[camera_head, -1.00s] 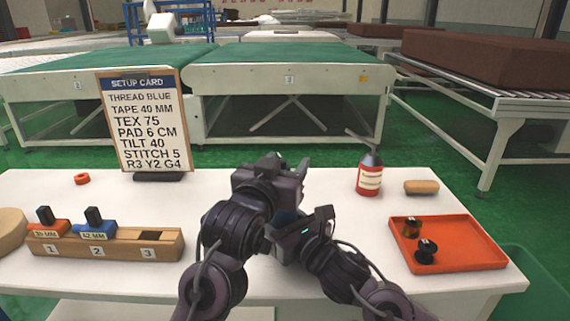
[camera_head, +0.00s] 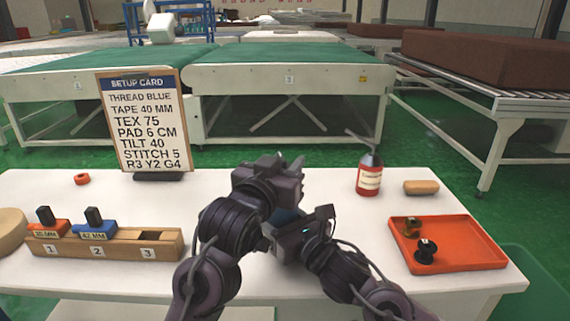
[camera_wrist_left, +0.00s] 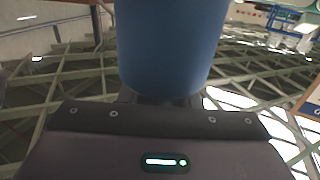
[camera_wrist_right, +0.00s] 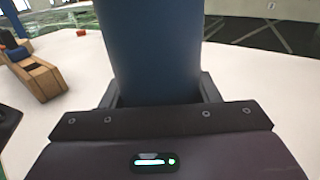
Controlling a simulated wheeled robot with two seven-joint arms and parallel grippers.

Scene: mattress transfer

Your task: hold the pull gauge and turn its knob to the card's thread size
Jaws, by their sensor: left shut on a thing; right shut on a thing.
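The setup card (camera_head: 143,125) stands upright on a clipboard at the table's back left and reads TEX 75. My left gripper (camera_head: 284,195) and right gripper (camera_head: 292,226) are close together over the front middle of the table. A blue body, apparently the pull gauge (camera_head: 286,215), shows only as a sliver between them. In the left wrist view a wide blue rounded part (camera_wrist_left: 170,45) sits in the shut jaws. In the right wrist view a blue column (camera_wrist_right: 155,50) sits in the shut jaws. The gauge's knob and scale cannot be made out.
A wooden block (camera_head: 105,246) with numbered slots holds an orange and a blue piece; slot 3 is empty. A red bottle (camera_head: 368,180), a tan piece (camera_head: 421,187) and an orange tray (camera_head: 470,252) with spools stand right. An orange ring (camera_head: 82,179) lies left.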

